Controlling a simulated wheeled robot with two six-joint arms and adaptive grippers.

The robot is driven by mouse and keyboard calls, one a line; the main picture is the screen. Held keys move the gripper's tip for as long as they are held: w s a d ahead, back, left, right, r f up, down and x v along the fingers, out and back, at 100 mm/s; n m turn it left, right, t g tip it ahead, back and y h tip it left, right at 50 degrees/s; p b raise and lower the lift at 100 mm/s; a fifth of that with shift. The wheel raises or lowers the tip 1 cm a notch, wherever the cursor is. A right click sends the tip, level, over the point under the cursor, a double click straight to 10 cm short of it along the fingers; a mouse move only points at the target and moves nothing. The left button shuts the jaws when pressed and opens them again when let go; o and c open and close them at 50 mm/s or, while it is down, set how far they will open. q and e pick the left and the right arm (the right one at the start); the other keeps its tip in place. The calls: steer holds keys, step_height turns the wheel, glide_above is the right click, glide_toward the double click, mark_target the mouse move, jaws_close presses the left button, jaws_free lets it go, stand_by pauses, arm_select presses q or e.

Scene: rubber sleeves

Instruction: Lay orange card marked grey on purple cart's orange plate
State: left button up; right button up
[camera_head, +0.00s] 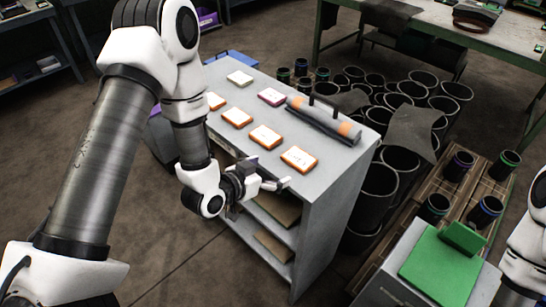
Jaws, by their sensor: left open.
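Several orange-edged cards lie in a row on the grey cabinet's top: a near one (299,159), one beside it (265,137), another (237,117) and a far one (215,101) partly behind my left arm. Their markings are too small to read, so I cannot tell which is marked grey. My left gripper (267,179) is open and empty at the cabinet's near left side, apart from the cards. A purple object (160,138) shows partly behind my left arm; I cannot tell if it is the purple cart. No orange plate is visible. My right gripper is out of view.
A green plate (430,268) tops a stand at lower right.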

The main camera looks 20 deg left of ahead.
mark_target(299, 158)
arm_select(q)
steer(key=shift+w+d+r+m+h, duration=0.2)
steer(key=shift+w+d+r, duration=0.15)
steer(key=shift+d, duration=0.15)
steer(key=shift+w+d+r+m+h, duration=0.1)
steer(key=shift+w+d+r+m, duration=0.1)
steer(key=shift+w+d, duration=0.2)
steer(key=p+x, duration=0.1)
steer(key=x, duration=0.1)
steer(key=p+x, duration=0.1)
steer(key=x, duration=0.1)
steer(key=p+x, duration=0.1)
steer(key=x, duration=0.1)
steer(key=shift+w+d+r, duration=0.2)
steer(key=shift+w+d, duration=0.05)
steer(key=shift+w+f, duration=0.15)
steer(key=c, duration=1)
